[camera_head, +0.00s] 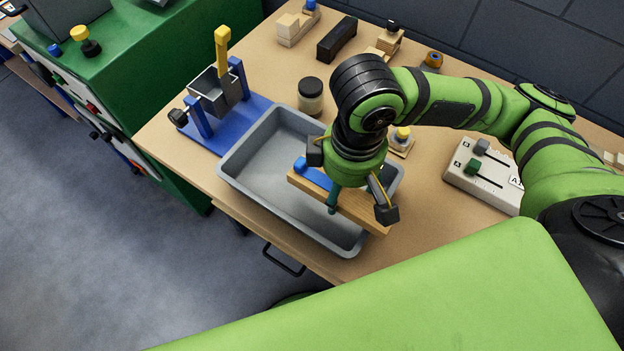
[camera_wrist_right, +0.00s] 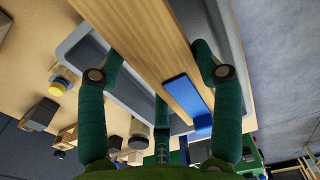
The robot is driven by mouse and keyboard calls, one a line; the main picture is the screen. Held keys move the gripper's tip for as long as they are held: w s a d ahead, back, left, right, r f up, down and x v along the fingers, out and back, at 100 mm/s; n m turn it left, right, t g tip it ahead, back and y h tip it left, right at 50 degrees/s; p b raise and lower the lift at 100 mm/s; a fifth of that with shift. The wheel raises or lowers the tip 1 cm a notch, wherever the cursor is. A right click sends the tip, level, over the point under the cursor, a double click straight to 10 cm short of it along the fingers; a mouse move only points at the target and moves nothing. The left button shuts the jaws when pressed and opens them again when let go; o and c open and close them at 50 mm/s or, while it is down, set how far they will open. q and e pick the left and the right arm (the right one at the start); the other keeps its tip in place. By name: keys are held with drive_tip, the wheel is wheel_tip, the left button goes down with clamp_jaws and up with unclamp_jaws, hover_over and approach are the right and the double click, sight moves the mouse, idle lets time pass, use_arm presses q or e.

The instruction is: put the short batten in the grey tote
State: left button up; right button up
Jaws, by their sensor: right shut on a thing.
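The short batten (camera_head: 362,210) is a pale wooden bar with a blue piece at one end. It hangs level or nearly so over the right part of the grey tote (camera_head: 262,168), and its near end reaches toward the tote's right rim. My right gripper (camera_head: 345,188) is above the tote, pointing down and shut on the batten. In the right wrist view the batten (camera_wrist_right: 165,50) runs between the green fingers, with the tote's grey wall (camera_wrist_right: 80,45) behind it. My left gripper is not in view.
A blue fixture (camera_head: 225,130) with a yellow-handled clamp stands left of the tote. A dark-lidded jar (camera_head: 311,97) is behind it. A control box (camera_head: 487,175) with two levers lies to the right. Several small blocks sit at the back of the table.

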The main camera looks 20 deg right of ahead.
drive_tip(key=shift+w+f+b, duration=0.1)
drive_tip(key=shift+f+b, duration=0.2)
drive_tip(key=shift+b, duration=0.1)
drive_tip(key=shift+w+a, duration=0.15)
drive_tip(key=shift+w, duration=0.2)
drive_tip(key=w+f, duration=0.1)
drive_tip(key=w, duration=0.1)
drive_tip(key=w+a+f, duration=0.1)
drive_tip(key=w+f, duration=0.1)
drive_tip(key=w, duration=0.1)
drive_tip(key=w+a+f, duration=0.1)
drive_tip(key=w+f, duration=0.1)
drive_tip(key=w, duration=0.1)
drive_tip(key=shift+w+a, duration=0.1)
drive_tip(key=shift+a, duration=0.05)
drive_tip(key=shift+f+p, duration=0.4)
drive_tip(key=shift+f, duration=1.65)
drive_tip(key=o, duration=1.3)
drive_tip(key=shift+f, duration=0.1)
